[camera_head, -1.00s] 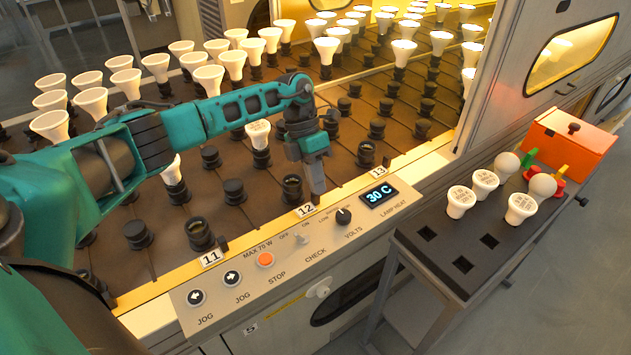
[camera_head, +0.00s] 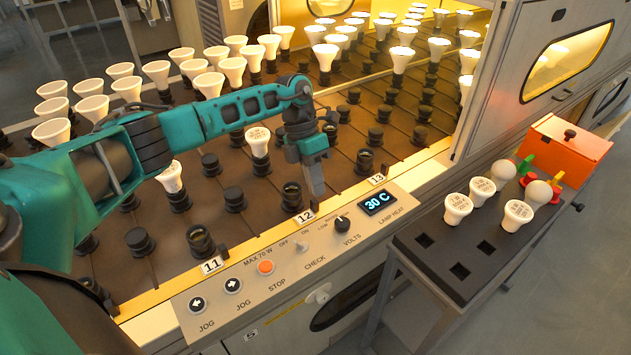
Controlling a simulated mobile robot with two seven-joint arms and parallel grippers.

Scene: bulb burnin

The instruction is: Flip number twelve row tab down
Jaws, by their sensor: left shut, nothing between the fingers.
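The number 12 row label (camera_head: 305,217) sits on the front yellow rail, between the 11 label (camera_head: 211,265) and the 13 label (camera_head: 377,179). My left gripper (camera_head: 317,191) points down just behind and above the 12 label, with its fingers shut and empty. The row 12 front socket (camera_head: 292,196) is empty and stands just left of the fingers. I cannot make out the row 12 tab; the fingers may hide it, and whether it is up or down cannot be told. My right gripper is out of view.
Bulbs (camera_head: 257,141) stand in sockets behind.

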